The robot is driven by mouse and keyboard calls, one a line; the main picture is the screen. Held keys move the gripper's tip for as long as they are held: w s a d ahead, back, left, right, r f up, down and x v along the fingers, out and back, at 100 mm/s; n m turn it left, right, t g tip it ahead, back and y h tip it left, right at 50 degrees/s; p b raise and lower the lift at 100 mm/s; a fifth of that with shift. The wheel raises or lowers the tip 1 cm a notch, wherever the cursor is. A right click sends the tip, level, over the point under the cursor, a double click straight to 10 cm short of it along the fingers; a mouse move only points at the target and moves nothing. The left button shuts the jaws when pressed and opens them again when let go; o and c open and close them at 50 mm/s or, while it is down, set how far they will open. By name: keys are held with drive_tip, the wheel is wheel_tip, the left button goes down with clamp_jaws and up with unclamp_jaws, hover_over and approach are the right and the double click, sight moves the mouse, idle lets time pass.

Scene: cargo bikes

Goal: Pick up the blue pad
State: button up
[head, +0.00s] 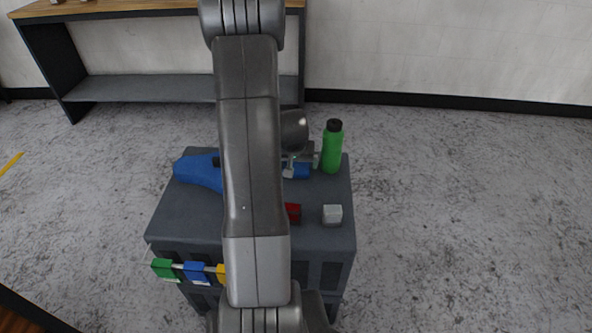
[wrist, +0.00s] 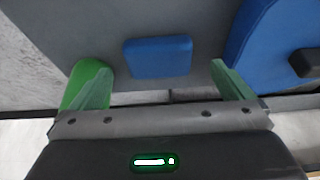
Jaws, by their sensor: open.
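The blue pad (wrist: 157,57) is a small rounded block lying on the grey top of the cart. In the wrist view it lies between and slightly beyond the two fingers of my gripper (wrist: 161,70), with no visible contact. My gripper is open and empty. In the head view the pad (head: 303,171) shows only in part, near the far edge of the cart top, beside the green bottle. My arm and gripper (head: 300,162) cover the rest of it.
The green bottle (head: 332,148) stands close right of the pad. A blue saddle-shaped thing (head: 198,172) lies left. A red block (head: 293,212) and a pale cube (head: 332,214) sit nearer on the cart top (head: 185,222). Coloured tags (head: 195,271) hang along the front rail.

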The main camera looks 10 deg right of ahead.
sight(296, 167)
drive_tip(key=shift+w+d+x, duration=0.15)
drive_tip(key=shift+w+x, duration=0.05)
drive_tip(key=shift+x, duration=1.1)
drive_tip(key=shift+w+d+x, duration=0.15)
drive_tip(key=shift+w+x, duration=0.05)
drive_tip(key=shift+x, duration=1.15)
drive_tip(key=shift+r, duration=0.2)
drive_tip(key=c, duration=1)
drive_tip(key=shift+o, duration=0.2)
drive_tip(key=shift+r, duration=0.1)
wheel_tip(296, 167, up, 10)
drive_tip(key=p, duration=0.1)
